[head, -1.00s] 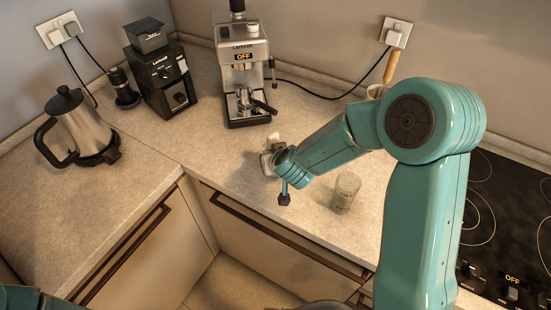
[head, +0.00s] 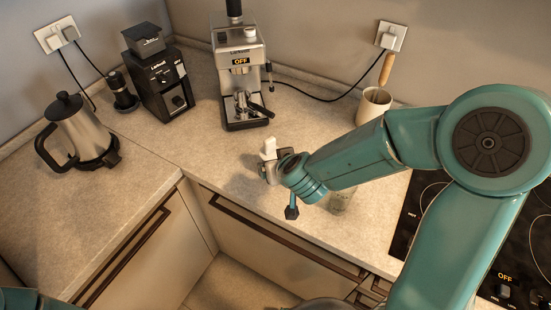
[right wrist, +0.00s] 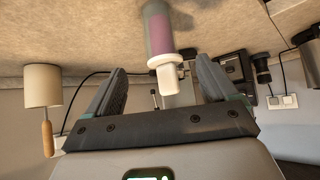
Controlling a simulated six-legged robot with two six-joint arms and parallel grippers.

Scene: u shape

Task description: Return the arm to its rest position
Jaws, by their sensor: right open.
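My right arm (head: 365,160) reaches in from the right over the counter, with its wrist low above the middle of the worktop. My right gripper (right wrist: 160,64) is open, its two dark fingers spread apart in the right wrist view. A purple and white cylinder (right wrist: 160,40) shows between and beyond the fingers. I cannot tell what it is, and no finger touches it visibly. In the head view the fingers are small and mostly hidden by the wrist. My left gripper is not in view; only a bit of my left arm shows at the lower left.
A clear glass (head: 342,200) stands partly hidden under my right forearm. The espresso machine (head: 238,70), grinder (head: 160,82) and kettle (head: 80,130) stand along the back and left. A pale mug (head: 373,104) with a wooden-handled tool stands behind the arm. The hob (head: 525,235) is at right.

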